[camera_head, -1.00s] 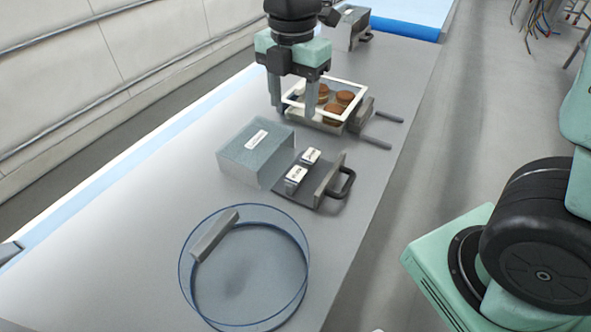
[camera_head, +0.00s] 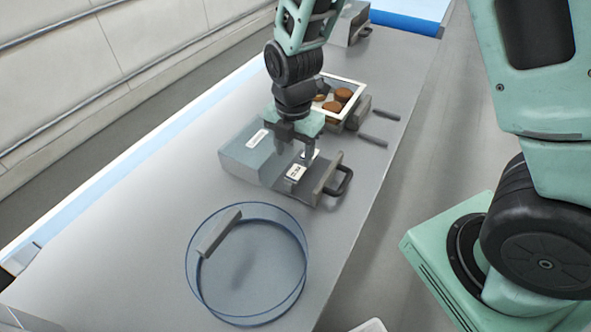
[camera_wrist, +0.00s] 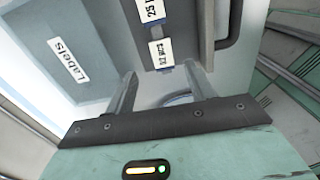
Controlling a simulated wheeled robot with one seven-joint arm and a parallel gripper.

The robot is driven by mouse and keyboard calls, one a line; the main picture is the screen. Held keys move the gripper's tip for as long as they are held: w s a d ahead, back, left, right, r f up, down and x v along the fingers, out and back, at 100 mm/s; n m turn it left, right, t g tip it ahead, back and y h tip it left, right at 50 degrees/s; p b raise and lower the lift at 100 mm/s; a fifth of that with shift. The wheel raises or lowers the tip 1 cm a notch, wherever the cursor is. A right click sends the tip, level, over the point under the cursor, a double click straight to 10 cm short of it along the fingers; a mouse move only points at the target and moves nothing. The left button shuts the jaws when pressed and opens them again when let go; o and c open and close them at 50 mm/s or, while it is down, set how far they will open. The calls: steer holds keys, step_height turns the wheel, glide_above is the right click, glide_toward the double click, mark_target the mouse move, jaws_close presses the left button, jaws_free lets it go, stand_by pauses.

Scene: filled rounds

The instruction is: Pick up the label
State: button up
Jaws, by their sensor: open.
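Two small white labels with dark print lie in the open drawer (camera_head: 320,190) of a grey box (camera_head: 237,157). The nearer label (camera_head: 295,172) shows clearly in the head view; the farther label (camera_head: 314,154) is partly hidden by a finger. The wrist view shows one label (camera_wrist: 161,53) just ahead of the fingertips and the other label (camera_wrist: 152,9) at the top edge. My gripper (camera_head: 294,153) is open and empty above the drawer. In the wrist view the gripper (camera_wrist: 163,76) has its fingers spread to either side, apart from the labels.
The box top bears a "Labels" sticker (camera_wrist: 68,60). The drawer has a dark handle (camera_head: 345,181) at its right. A tray of brown rounds (camera_head: 343,94) stands behind. A clear round container (camera_head: 247,306) with a grey bar is in front. The table's left side is clear.

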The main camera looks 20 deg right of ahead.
mark_target(295, 173)
steer(key=f, duration=0.1)
steer(key=f+p, duration=0.1)
steer(key=f, duration=0.1)
steer(key=shift+s+d+f+p, duration=0.1)
steer(key=shift+s+d+p, duration=0.1)
steer(key=shift+p, duration=0.1)
steer(key=shift+a+f, duration=0.1)
steer(key=shift+f, duration=0.6)
steer(key=shift+f, duration=0.25)
steer(key=c, duration=0.8)
